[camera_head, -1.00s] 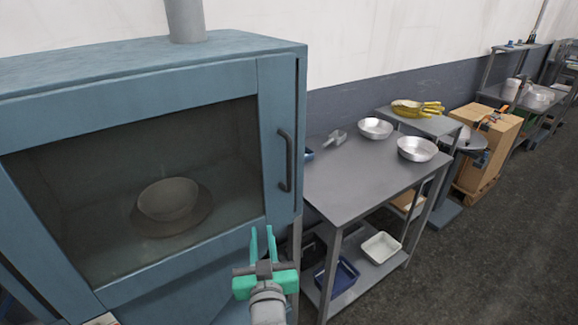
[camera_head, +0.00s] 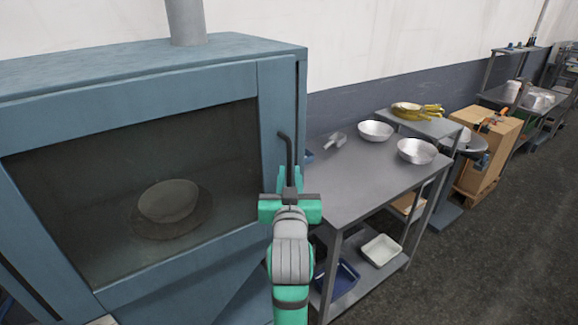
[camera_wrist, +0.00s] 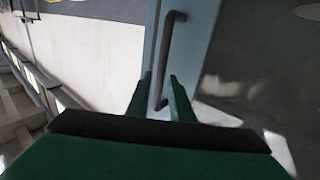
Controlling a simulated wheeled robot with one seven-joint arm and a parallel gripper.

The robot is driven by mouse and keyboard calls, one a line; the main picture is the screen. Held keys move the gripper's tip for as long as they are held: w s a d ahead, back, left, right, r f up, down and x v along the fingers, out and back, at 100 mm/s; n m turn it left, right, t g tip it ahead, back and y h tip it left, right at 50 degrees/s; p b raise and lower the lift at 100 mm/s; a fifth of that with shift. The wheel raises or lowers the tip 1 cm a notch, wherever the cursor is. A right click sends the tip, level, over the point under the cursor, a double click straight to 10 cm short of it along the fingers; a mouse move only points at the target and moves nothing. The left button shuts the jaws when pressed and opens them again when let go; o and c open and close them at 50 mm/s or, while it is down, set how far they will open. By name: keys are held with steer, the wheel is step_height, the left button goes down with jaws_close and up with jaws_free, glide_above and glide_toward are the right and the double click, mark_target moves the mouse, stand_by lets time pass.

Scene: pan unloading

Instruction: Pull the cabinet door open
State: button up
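The blue cabinet door (camera_head: 272,95) with a dark glass pane stands shut on the left in the head view. Its dark vertical bar handle (camera_head: 287,150) is at the door's right side; my gripper hides its lower part. The lower end of the handle lies between the fingers. I cannot tell whether they touch it.
A round pan (camera_head: 168,201) shows behind the glass. A grey metal table (camera_head: 350,185) with two metal bowls and a scoop stands right of the cabinet. Trays lie on its lower shelf. A cardboard box (camera_head: 490,150) stands farther right. The floor (camera_head: 480,250) at right is clear.

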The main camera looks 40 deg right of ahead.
mark_target(288, 167)
steer(key=x, duration=0.4)
steer(key=shift+d, duration=0.1)
steer(key=shift+w+d, duration=0.1)
steer(key=shift+w, duration=0.25)
steer(key=shift+s+d, duration=0.15)
steer(key=shift+s, duration=0.05)
steer(key=shift+w+a, duration=0.1)
steer(key=shift+a, duration=0.2)
jaws_close()
